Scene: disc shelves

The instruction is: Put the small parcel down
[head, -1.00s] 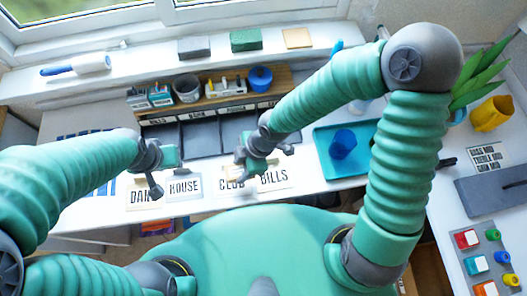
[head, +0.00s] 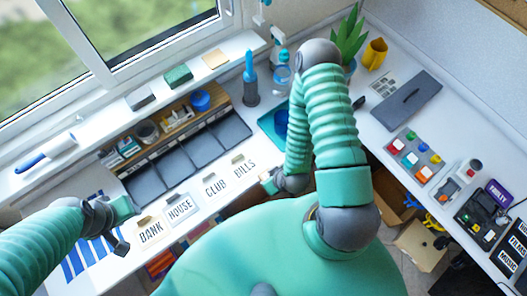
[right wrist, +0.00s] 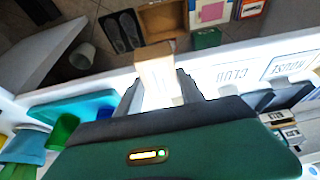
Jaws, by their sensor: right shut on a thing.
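The small parcel (right wrist: 154,66) is a tan box with a pale patch, seen in the right wrist view. My right gripper (right wrist: 160,88) is shut on it, with one dark finger on each side. The parcel is held over the edge of the white desk, its far end towards the floor side. In the head view my right gripper (head: 268,182) is near the desk's front edge, right of the BILLS card (head: 244,168); the parcel is mostly hidden there. My left gripper (head: 122,226) hangs near the BANK card (head: 150,232), and its jaw gap is unclear.
Dark trays (head: 183,166) stand in a row behind the name cards. A teal tray (head: 272,133) lies behind my right arm. A grey flat case (head: 405,100) and coloured buttons (head: 422,158) are on the right desk. An open carton (head: 420,245) stands on the floor.

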